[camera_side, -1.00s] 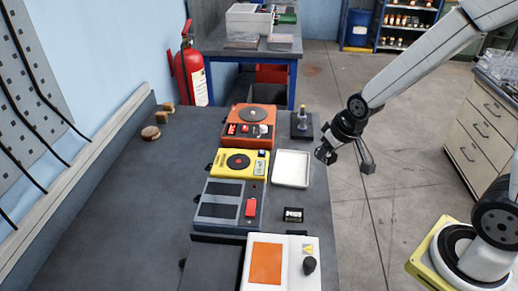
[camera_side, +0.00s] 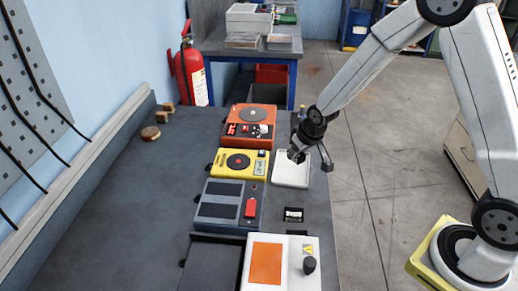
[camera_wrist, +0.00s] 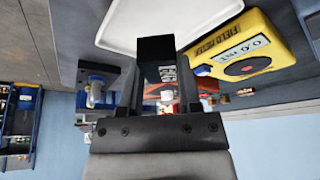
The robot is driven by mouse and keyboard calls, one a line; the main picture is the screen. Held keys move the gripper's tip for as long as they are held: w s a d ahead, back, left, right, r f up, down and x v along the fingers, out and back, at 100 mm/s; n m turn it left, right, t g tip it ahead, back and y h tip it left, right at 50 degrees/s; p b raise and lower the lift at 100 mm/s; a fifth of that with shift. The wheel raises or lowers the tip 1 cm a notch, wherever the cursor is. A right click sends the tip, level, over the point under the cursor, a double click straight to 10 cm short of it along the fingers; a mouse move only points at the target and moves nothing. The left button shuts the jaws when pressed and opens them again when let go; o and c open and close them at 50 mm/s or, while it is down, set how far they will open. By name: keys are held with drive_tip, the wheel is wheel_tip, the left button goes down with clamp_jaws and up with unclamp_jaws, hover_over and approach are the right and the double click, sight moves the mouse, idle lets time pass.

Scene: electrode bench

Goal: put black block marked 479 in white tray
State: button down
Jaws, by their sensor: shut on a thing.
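My gripper (camera_side: 299,152) is shut on a black block (camera_wrist: 155,50) with a white marking on one face, too small to read. It holds the block above the far part of the white tray (camera_side: 291,180). The tray also shows in the wrist view (camera_wrist: 112,30), just beyond the block. In the side view the held block is hard to tell from the dark gripper. A second black block (camera_side: 293,214) with a white label, also unreadable, lies on the bench nearer the side camera than the tray.
Left of the tray are a yellow meter (camera_side: 226,165) and a grey device (camera_side: 220,209) with a red part. An orange device (camera_side: 240,117) stands behind, and a white box (camera_side: 262,285) with an orange panel in front. The bench's left side is largely clear.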

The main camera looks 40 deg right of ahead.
sight(292, 170)
drive_tip(key=shift+w+f, duration=0.45)
drive_tip(key=shift+w, duration=0.05)
drive_tip(key=shift+w+f, duration=0.2)
drive_tip(key=shift+f, duration=1.65)
drive_tip(key=shift+f, duration=0.15)
drive_tip(key=shift+c, duration=1.4)
unclamp_jaws()
drive_tip(key=v, duration=1.2)
